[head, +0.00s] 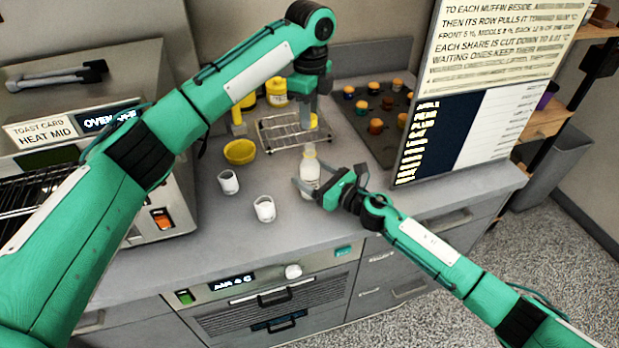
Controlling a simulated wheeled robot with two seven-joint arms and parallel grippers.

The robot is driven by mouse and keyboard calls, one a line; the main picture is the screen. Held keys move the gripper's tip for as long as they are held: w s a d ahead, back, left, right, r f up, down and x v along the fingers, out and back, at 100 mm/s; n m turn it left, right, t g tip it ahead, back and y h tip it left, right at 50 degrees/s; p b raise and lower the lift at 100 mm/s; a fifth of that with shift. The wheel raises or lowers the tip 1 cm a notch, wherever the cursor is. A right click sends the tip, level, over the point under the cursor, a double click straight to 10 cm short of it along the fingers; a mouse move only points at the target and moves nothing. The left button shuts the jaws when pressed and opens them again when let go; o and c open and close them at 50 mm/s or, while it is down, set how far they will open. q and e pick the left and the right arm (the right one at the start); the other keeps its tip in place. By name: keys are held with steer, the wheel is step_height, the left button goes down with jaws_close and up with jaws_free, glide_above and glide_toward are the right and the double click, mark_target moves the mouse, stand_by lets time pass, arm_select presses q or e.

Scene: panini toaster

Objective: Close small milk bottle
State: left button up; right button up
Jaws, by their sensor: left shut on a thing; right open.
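The small milk bottle (309,172) is white and stands upright on the grey counter, below the wire rack in the picture. My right gripper (307,181) is open with its fingers around the bottle's body; I cannot tell whether they touch it. My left gripper (306,119) points down above the wire rack, higher in the picture than the bottle. It is shut on a small yellow thing that looks like a cap (314,121), partly hidden by the fingers. The bottle's neck looks uncovered, with a yellowish tint near its top.
The wire rack (272,136) stands behind the bottle. Two white cups (264,209) and a yellow bowl (239,152) are to the left. A dark tray (358,130) of muffins and a tall sign board (480,80) are to the right. The counter in front of the bottle is clear.

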mark_target(310, 146)
steer(key=shift+w+a, duration=0.3)
steer(key=shift+a, duration=0.1)
steer(key=c, duration=1.4)
arm_select(q)
steer(key=shift+f, duration=2.45)
arm_select(e)
steer(key=shift+c, duration=0.3)
arm_select(q)
steer(key=shift+f, duration=0.9)
steer(key=shift+f, duration=0.55)
